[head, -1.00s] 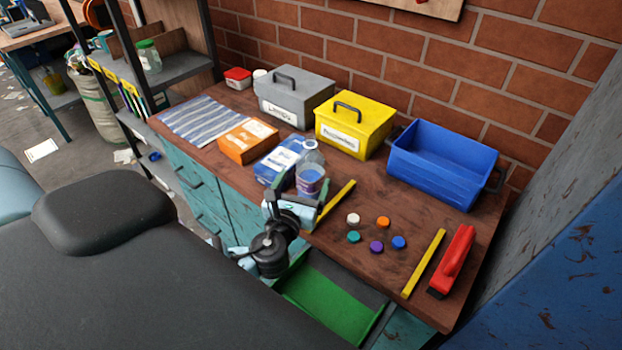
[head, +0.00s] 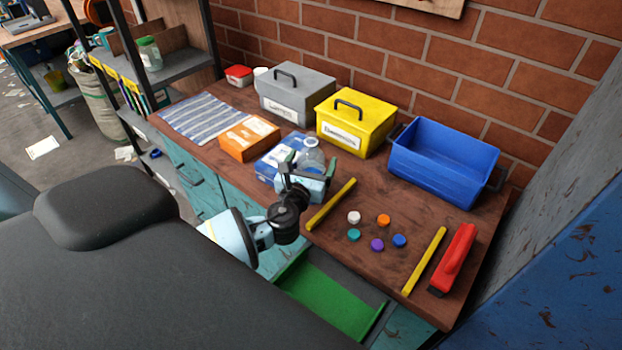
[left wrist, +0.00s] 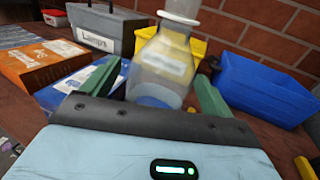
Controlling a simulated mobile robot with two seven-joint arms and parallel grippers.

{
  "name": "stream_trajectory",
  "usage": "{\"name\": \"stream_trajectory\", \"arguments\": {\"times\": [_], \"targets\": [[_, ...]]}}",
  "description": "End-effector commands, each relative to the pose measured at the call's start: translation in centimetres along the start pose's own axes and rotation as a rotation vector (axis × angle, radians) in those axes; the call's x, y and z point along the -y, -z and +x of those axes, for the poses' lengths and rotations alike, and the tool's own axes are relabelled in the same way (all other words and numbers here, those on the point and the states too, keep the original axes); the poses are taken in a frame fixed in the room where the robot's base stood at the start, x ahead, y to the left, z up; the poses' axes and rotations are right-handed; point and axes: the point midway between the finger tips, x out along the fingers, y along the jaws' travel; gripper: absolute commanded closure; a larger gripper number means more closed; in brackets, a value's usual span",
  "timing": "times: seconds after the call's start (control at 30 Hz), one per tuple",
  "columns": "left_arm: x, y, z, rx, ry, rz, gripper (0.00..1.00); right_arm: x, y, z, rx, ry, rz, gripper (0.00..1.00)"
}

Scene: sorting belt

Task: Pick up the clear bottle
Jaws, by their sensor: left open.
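The clear bottle (head: 311,158) stands upright on the wooden bench, with a white label and something blue low in it. It also shows in the left wrist view (left wrist: 163,65), between the two green fingers. My left gripper (head: 297,165) is open, its fingers on either side of the bottle. I cannot tell whether a finger touches it. The bottle's lower part is hidden behind the gripper in the head view. My right gripper is not in view.
A blue and white box (head: 278,154) stands close on the bottle's left, with an orange box (head: 249,138) beyond. A grey box (head: 297,97), a yellow box (head: 355,122) and a blue bin (head: 443,165) stand behind. A yellow strip (head: 331,205) and several caps lie to the right.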

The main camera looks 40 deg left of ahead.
Motion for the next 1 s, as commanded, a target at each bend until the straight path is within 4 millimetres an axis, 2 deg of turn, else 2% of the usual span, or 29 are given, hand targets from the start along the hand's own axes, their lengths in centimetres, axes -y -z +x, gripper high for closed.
{"name": "stream_trajectory", "arguments": {"times": [0.07,0.6,0.87,1.0], "targets": [[0.0,0.0,0.0,0.0,0.0,0.0,0.16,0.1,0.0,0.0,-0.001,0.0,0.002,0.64],[0.0,-0.1,0.0,0.002,-0.001,0.0,0.85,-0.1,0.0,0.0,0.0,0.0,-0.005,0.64],[0.0,-0.2,0.0,0.003,-0.001,0.0,0.85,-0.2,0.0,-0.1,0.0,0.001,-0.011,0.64],[0.0,-1.0,0.0,0.005,-0.001,-0.001,0.85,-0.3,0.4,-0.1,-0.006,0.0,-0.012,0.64]]}}
